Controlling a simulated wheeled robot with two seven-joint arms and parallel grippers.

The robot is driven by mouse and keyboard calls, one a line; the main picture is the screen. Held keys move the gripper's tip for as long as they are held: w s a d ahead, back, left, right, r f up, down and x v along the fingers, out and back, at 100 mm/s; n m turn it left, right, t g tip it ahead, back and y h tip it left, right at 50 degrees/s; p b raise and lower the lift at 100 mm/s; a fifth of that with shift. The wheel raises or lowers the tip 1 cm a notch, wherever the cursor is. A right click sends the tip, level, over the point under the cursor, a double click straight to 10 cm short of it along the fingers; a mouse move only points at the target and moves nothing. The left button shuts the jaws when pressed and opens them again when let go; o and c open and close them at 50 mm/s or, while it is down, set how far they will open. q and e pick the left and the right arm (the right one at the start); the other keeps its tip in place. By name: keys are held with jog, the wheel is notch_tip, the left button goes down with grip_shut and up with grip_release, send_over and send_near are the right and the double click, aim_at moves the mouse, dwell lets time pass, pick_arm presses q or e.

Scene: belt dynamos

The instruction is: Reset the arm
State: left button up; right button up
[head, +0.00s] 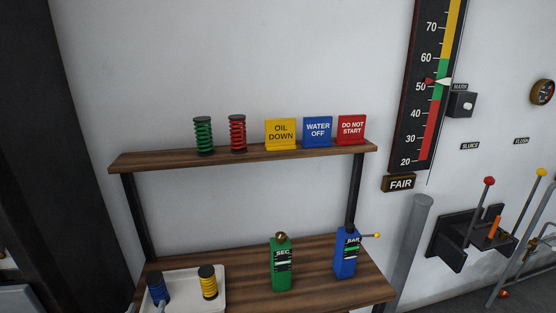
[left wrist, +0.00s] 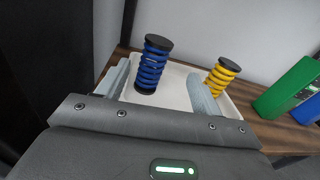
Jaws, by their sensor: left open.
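My left gripper (left wrist: 160,90) is open, its two pale fingers spread at the edge of a white tray (left wrist: 178,101). A blue spring (left wrist: 152,65) with dark end caps stands upright on the tray, ahead of and between the fingers in the left wrist view. I cannot tell whether a finger touches it. In the head view the blue spring (head: 157,288) is at the bottom left, with only the tips of the left gripper (head: 147,307) showing below it. A yellow spring (head: 208,282) stands on the same tray (head: 188,273), right of the blue one. My right gripper is out of view.
The upper shelf (head: 250,157) holds a green spring (head: 203,134), a red spring (head: 237,133) and three signs. A green SEC box (head: 282,265) and a blue BAR box (head: 345,256) stand on the lower shelf (head: 310,285). Levers (head: 489,182) and a gauge board (head: 405,130) are at right.

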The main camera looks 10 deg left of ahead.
pick_arm(q)
jog(key=s+d+f+n+g+h, duration=0.4)
jog(key=s+d+f+n+g, duration=0.35)
jog(key=s+d+n, duration=0.6)
jog(key=s+d+n+g, duration=0.3)
jog(key=s+n+g, duration=0.3)
jog(key=s+n, duration=0.75)
notch_tip(320, 180, down, 28)
jog(key=n+g, duration=0.1)
jog(key=n, duration=0.2)
jog(key=s+a+f+g, duration=0.1)
jog(key=s+a+f, duration=0.1)
jog(key=s+f, duration=1.1)
jog(key=shift+s+a+f+h, duration=0.25)
jog(key=shift+s+a+h, duration=0.05)
jog(key=shift+s, duration=0.75)
